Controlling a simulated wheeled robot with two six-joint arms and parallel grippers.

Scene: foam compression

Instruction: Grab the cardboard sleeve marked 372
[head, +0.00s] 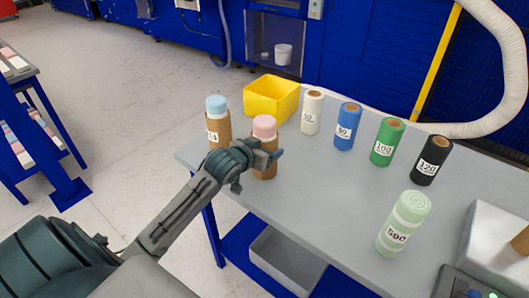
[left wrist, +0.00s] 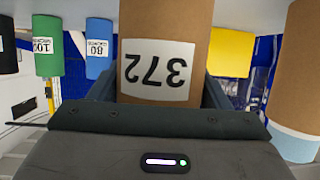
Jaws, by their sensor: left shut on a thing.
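The cardboard sleeve marked 372 (left wrist: 158,28) fills the upper middle of the left wrist view, its label upside down there. In the head view it is the brown sleeve (head: 265,171) with a pink foam roll (head: 264,126) standing out of its top. My left gripper (head: 268,160) is shut around this sleeve, which stands upright at the table's far left part. Its label is hidden in the head view. My right gripper does not show in either view.
Another cardboard sleeve (head: 220,125) with blue foam stands just left. White, blue, green and black rolls (head: 433,160) line the back of the grey table (head: 310,205). A green foam roll marked 590 (head: 403,225) stands at right. A yellow bin (head: 270,98) is behind.

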